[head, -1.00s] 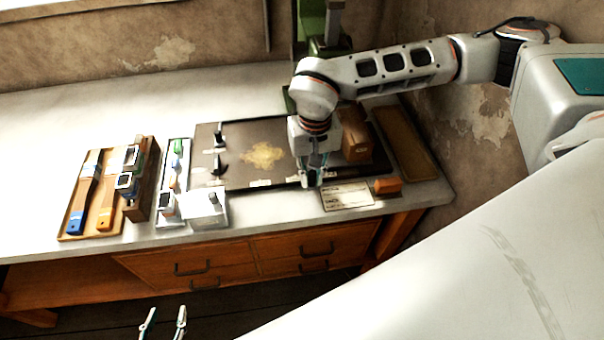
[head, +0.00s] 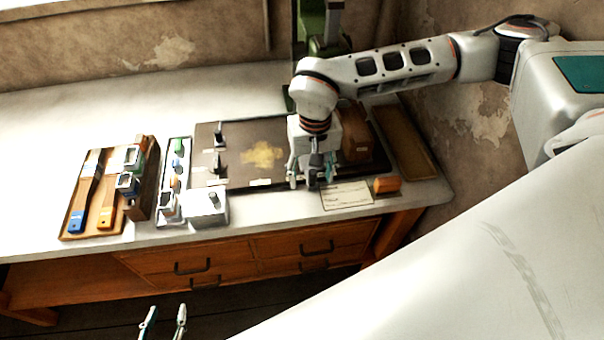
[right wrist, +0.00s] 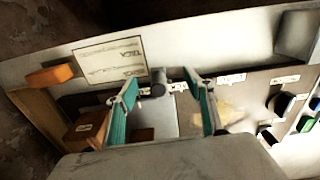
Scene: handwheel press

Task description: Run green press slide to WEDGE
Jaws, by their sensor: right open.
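The green press (head: 312,22) stands at the back of the bench, mostly hidden behind my right arm; its slide and any WEDGE mark cannot be made out. My right gripper (head: 312,182) is low over the front edge of the dark board, fingers spread and pointing down. In the right wrist view its two teal-padded fingers (right wrist: 163,104) stand apart, with a dark grey round-ended knob (right wrist: 158,84) seen between them; I cannot tell whether they touch it. My left gripper (head: 163,324) is at the bottom edge of the head view, open and empty, away from the bench.
The dark board (head: 237,165) carries black upright handles. A printed card (head: 346,196) and orange block (head: 387,185) lie right of my gripper. A brown box (head: 358,148) and wooden tray (head: 405,145) are behind. A white box (head: 207,208) and brush tray (head: 76,218) stand left.

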